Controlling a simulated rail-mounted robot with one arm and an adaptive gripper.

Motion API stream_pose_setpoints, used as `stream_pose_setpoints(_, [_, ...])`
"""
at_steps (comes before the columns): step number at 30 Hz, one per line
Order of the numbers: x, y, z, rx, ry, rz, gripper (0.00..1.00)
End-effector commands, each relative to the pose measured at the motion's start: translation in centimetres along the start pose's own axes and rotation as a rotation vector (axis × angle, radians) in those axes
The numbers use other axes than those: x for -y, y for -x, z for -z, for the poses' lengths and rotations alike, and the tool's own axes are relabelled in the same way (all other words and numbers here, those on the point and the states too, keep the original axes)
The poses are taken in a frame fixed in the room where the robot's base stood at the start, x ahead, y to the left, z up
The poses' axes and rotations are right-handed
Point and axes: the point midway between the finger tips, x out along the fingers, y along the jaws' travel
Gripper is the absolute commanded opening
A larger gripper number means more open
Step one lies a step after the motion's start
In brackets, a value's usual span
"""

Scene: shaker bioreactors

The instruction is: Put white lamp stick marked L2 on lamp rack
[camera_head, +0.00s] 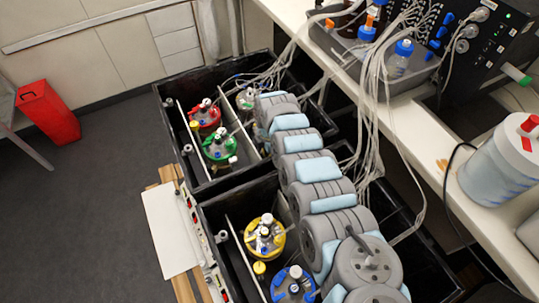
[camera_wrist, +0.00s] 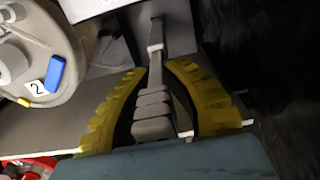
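My gripper (camera_wrist: 156,70) shows in the wrist view as two yellow ribbed fingers, which stand apart. A pale grey stepped piece with a thin stem (camera_wrist: 155,108) lies between them; I see gaps beside its wider part and no grip on it. I cannot tell whether it is the white lamp stick, and no L2 mark is readable. In the head view my gripper is not discernible, and my grey and light-blue arm runs across the black bioreactor boxes. I cannot make out a lamp rack for certain.
A round grey lid marked 2 (camera_wrist: 38,85) with a blue clip is close left in the wrist view. Red (camera_head: 205,115), green (camera_head: 220,143), yellow (camera_head: 265,238) and blue (camera_head: 292,287) bioreactors stand in boxes. Loose hoses (camera_head: 375,110) hang from the right bench.

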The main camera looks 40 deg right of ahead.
Motion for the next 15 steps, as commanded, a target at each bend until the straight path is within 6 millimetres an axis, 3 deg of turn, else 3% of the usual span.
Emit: stream_pose_setpoints(15, [0.05,0.26,0.02,0.000,0.000,0.001,0.00])
